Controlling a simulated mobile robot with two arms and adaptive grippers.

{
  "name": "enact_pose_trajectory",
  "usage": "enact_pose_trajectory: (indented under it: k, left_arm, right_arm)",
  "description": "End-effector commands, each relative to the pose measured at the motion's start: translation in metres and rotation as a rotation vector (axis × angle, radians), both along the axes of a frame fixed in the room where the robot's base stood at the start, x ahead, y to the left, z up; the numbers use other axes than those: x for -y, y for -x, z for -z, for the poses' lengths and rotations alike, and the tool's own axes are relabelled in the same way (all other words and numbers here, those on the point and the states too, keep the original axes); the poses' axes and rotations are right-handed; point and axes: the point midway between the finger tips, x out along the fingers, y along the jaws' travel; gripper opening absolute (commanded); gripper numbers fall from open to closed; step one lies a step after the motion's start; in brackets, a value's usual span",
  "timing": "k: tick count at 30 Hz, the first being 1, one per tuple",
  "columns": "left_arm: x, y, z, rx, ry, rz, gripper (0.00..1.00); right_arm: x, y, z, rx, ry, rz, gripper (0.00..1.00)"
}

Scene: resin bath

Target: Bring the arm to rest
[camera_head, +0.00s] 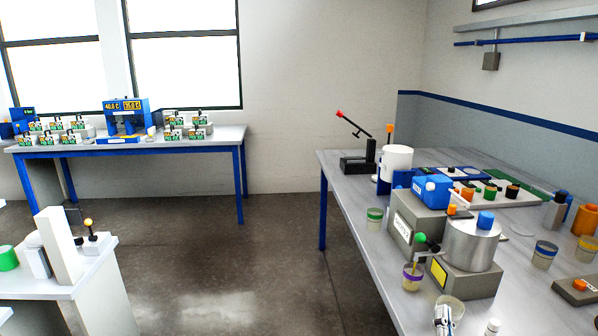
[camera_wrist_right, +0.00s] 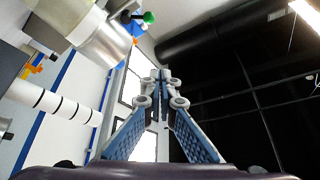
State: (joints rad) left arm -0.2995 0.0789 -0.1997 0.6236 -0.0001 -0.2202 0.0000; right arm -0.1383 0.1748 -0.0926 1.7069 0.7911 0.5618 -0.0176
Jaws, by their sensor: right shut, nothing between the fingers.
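My right gripper (camera_head: 443,318) shows small at the bottom edge of the head view, at the near side of the right bench (camera_head: 352,215). In the right wrist view its two blue fingers reach up the picture and their grey tips (camera_wrist_right: 162,76) meet, with nothing between them. A translucent cup (camera_head: 457,307) stands close beside it in the head view; whether they touch I cannot tell. The wrist view looks upward past a steel cylinder (camera_wrist_right: 106,42) and a green ball (camera_wrist_right: 148,17) toward the dark ceiling. My left gripper is not in view.
On the right bench stand a steel pot (camera_head: 471,246), a cup with a purple band (camera_head: 412,277), a grey box (camera_head: 415,222) and a white container (camera_head: 397,160). A far table (camera_head: 215,139) holds several labelled boxes. The floor (camera_head: 240,265) between the tables is clear.

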Motion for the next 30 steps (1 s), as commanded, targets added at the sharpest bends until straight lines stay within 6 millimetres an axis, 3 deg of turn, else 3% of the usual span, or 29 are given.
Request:
enact_pose_trajectory:
  k: [2, 11, 20, 26, 30]
  left_arm:
    - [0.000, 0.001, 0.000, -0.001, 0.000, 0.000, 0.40]
    - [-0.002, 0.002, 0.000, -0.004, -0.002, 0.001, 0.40]
    - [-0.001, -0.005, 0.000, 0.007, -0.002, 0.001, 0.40]
    - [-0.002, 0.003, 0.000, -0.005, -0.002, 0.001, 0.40]
    - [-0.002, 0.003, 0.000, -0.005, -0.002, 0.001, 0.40]
  right_arm:
    - [-0.001, 0.000, 0.000, -0.002, 0.002, -0.003, 0.00]
    - [-0.039, -0.003, 0.015, -0.113, 0.069, -0.114, 0.00]
    - [-0.092, 0.006, 0.045, -0.298, 0.182, -0.269, 0.00]
    - [-0.138, 0.035, 0.089, -0.535, 0.320, -0.415, 0.00]
    - [-0.158, 0.071, 0.126, -0.738, 0.428, -0.501, 0.00]
